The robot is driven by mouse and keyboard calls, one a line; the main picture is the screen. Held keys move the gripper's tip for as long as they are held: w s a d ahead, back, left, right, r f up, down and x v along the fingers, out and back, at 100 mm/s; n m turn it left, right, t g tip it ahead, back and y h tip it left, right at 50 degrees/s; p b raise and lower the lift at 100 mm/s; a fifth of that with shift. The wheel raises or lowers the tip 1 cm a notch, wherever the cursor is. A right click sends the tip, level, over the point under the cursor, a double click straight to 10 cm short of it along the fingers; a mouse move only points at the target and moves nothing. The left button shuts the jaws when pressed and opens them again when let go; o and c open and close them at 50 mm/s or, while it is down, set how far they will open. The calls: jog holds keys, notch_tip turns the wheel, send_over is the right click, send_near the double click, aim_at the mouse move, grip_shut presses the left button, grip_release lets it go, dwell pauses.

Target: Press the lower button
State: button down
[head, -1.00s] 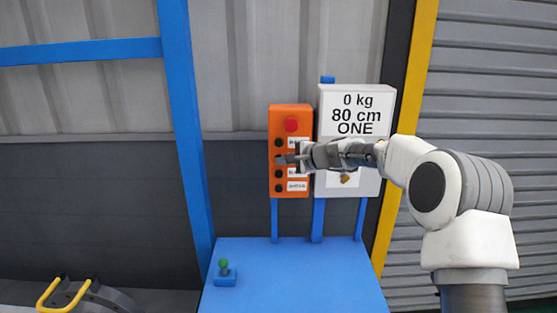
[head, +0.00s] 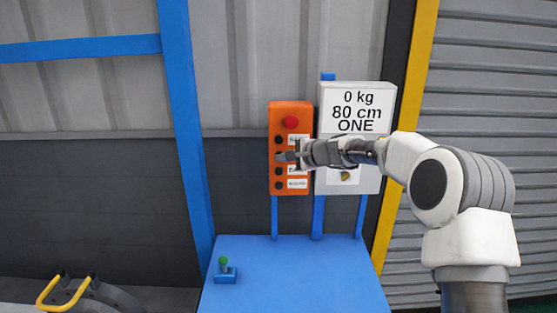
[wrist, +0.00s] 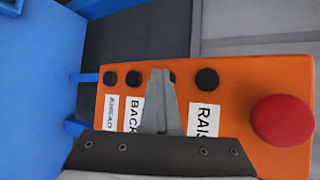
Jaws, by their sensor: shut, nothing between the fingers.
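The orange button box (head: 273,112) has a red button (head: 291,122) at its top and a column of black buttons below. In the wrist view the box (wrist: 232,75) lies sideways, with the red button (wrist: 283,120) at right. The labels read RAISE (wrist: 204,118), BACK (wrist: 130,115) and AHEAD (wrist: 109,112). Between RAISE and BACK, a black button (wrist: 172,77) is mostly hidden behind my fingers, and its label is covered. My gripper (head: 281,156) is shut and empty, its tips over that button (wrist: 160,72). I cannot tell whether they touch it.
A white box (head: 327,100) reading 0 kg, 80 cm, ONE stands right of the orange box, behind my arm. Below is a blue surface (head: 290,275) with a small green-topped lever (head: 224,268). A yellow-handled object (head: 55,292) is at lower left.

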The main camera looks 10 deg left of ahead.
jog(key=shift+s+d+b, duration=0.25)
jog(key=shift+d+b, duration=0.05)
jog(key=shift+b, duration=0.15)
jog(key=s+d+b, duration=0.1)
jog(key=s+b, duration=0.5)
jog(key=shift+d, duration=0.2)
jog(key=shift+f, duration=0.1)
